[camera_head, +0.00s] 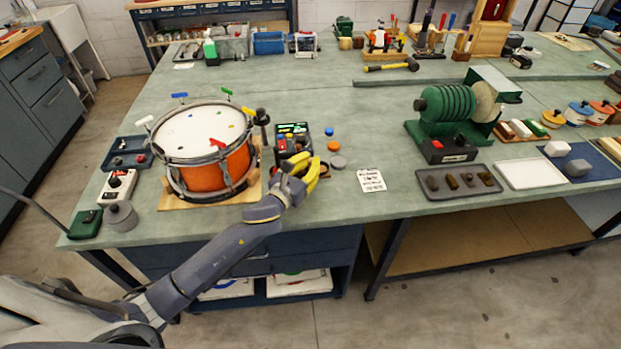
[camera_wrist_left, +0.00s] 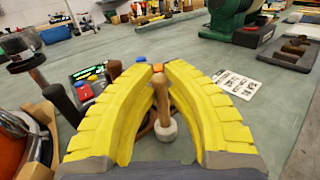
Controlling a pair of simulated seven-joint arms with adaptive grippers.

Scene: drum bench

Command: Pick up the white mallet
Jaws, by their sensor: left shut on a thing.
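My left gripper (camera_head: 304,166) is at the bench's front edge, just right of the drum. In the left wrist view its yellow fingers (camera_wrist_left: 160,72) close in around an upright tan wooden handle (camera_wrist_left: 161,92). The handle has a pale grey-white head (camera_wrist_left: 166,130) at its lower end, which looks like the white mallet. The gripper is shut on this mallet. In the head view the fingers and wrist hide most of it. My right gripper is not in view.
An orange drum (camera_head: 204,137) on a wooden base stands left of the gripper, with a black-knobbed post (camera_head: 262,118) between. A control box (camera_head: 294,138) and a grey puck (camera_head: 338,161) are close by. A printed card (camera_head: 371,180) lies to the right, with clear bench around it.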

